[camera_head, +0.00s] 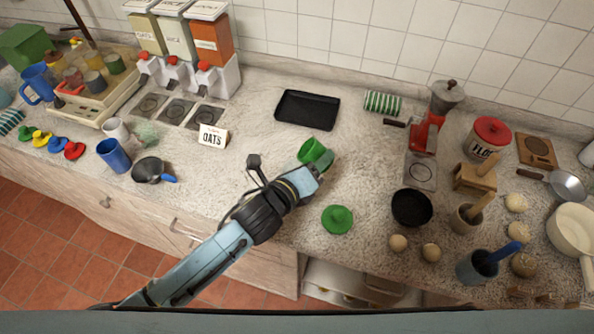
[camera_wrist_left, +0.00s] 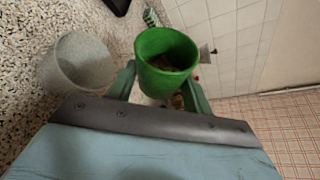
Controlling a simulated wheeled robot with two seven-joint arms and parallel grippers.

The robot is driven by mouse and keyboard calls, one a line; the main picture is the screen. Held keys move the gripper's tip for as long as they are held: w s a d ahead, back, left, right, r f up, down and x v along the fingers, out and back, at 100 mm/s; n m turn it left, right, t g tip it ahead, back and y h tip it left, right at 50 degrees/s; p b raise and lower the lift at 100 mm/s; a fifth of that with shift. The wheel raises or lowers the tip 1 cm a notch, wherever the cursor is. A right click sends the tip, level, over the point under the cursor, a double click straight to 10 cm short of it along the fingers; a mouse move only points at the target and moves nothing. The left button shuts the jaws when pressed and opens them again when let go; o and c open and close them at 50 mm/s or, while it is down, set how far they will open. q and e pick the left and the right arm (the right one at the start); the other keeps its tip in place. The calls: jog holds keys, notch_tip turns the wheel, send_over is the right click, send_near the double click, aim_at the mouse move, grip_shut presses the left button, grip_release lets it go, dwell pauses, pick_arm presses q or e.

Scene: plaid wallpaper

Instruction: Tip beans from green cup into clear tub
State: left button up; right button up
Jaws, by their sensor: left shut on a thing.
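The green cup (camera_head: 311,151) is held above the counter by my left gripper (camera_head: 318,168), which is shut on it. In the left wrist view the cup (camera_wrist_left: 167,48) sits between the fingers of my left gripper (camera_wrist_left: 166,86), and brown beans show inside its mouth. It looks tilted in the head view. The clear tub (camera_wrist_left: 78,62) stands beside the cup in the left wrist view, apart from it in the picture; its inside looks empty. I cannot make the tub out with certainty in the head view. My right gripper is not in view.
A green lid (camera_head: 338,220) lies on the counter in front of the cup. A red grinder (camera_head: 428,130) and a black bowl (camera_head: 411,207) stand to the right.

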pick_arm(q)
jog(key=shift+a+f+n+h+b, duration=0.1)
jog(key=shift+f+n+h+b, duration=0.55)
jog(key=shift+b, duration=0.9)
jog(key=shift+r+n+y, duration=0.25)
jog(key=shift+r, duration=0.1)
jog(key=shift+r+n+t+b, duration=0.2)
jog(key=shift+n+t+b, duration=0.1)
jog(key=shift+n+b, duration=0.4)
jog(key=shift+w+a+f+n+h+b, duration=0.15)
jog(key=shift+a+f+n+h+b, duration=0.1)
jog(key=shift+f+n+h+b, duration=0.3)
jog(key=shift+w+a+r+n+t+h+b, duration=0.1)
jog(key=shift+a+r+n+t+h+b, duration=0.15)
jog(key=shift+n, duration=0.5)
jog(key=shift+a+r+n+t+h+b, duration=0.1)
jog(key=shift+r+n+t, duration=0.25)
jog(key=shift+n, duration=0.35)
jog(key=shift+w+a+r+n+t+h+b, duration=0.1)
jog(key=shift+a+n+t+h+b, duration=0.1)
jog(key=shift+n, duration=0.35)
jog(key=shift+a+r+n+t+h+b, duration=0.1)
jog(key=shift+a+n+t+h, duration=0.1)
jog(key=shift+n, duration=0.35)
dwell(2.3)
